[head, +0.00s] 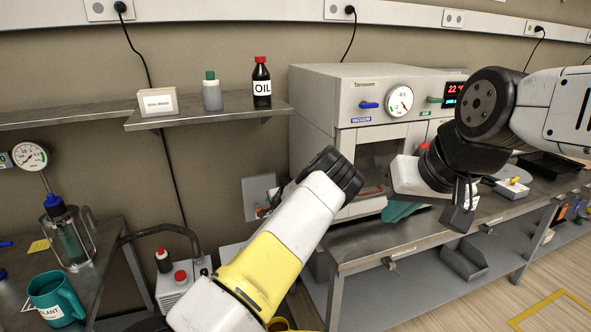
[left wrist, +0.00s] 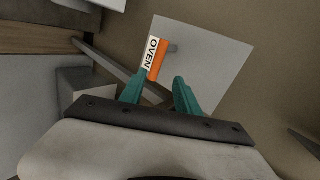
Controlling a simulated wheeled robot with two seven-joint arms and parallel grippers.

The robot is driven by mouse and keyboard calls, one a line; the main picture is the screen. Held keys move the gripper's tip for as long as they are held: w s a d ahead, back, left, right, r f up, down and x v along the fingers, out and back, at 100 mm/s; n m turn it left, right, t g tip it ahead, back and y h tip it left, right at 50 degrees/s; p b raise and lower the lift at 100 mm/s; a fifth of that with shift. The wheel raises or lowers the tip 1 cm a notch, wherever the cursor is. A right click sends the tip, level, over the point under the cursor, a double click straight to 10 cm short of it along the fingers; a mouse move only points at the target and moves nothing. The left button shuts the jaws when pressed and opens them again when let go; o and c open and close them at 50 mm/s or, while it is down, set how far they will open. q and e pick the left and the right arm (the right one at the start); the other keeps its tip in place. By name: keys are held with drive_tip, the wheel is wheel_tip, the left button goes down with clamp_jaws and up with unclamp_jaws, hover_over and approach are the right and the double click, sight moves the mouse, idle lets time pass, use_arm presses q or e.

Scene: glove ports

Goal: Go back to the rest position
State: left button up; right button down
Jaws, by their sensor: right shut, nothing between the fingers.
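My right gripper (head: 398,212) is in front of the vacuum oven (head: 335,100), above the bench's front edge. Its teal fingers are together with nothing between them. In the head view my left arm reaches up from the bottom centre, and its gripper is hidden behind its black wrist. In the left wrist view the left gripper (left wrist: 160,82) shows two teal fingers standing apart, with nothing gripped between them.
The steel bench (head: 440,232) runs along the right, with a black tray (head: 548,165) on it. A shelf (head: 200,117) on the left holds a box, a green-capped bottle and an oil bottle (head: 262,85). A teal jug (head: 55,298) stands on the lower left table.

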use_arm(q)
drive_tip(key=s+r+n+g+h, duration=0.4)
drive_tip(key=s+r+n+h, duration=0.45)
drive_tip(key=s+r, duration=1.95)
drive_tip(key=s+r+n+y, duration=0.1)
drive_tip(key=s+r, duration=0.2)
drive_tip(key=s, duration=0.9)
drive_tip(key=s+r+n+y, duration=0.1)
drive_tip(key=s+r+n, duration=0.1)
drive_tip(key=s, duration=1)
drive_tip(key=shift+d+r+t, duration=0.15)
drive_tip(key=shift+r+t, duration=0.15)
drive_tip(key=shift+r, duration=0.55)
drive_tip(key=shift+w, duration=0.1)
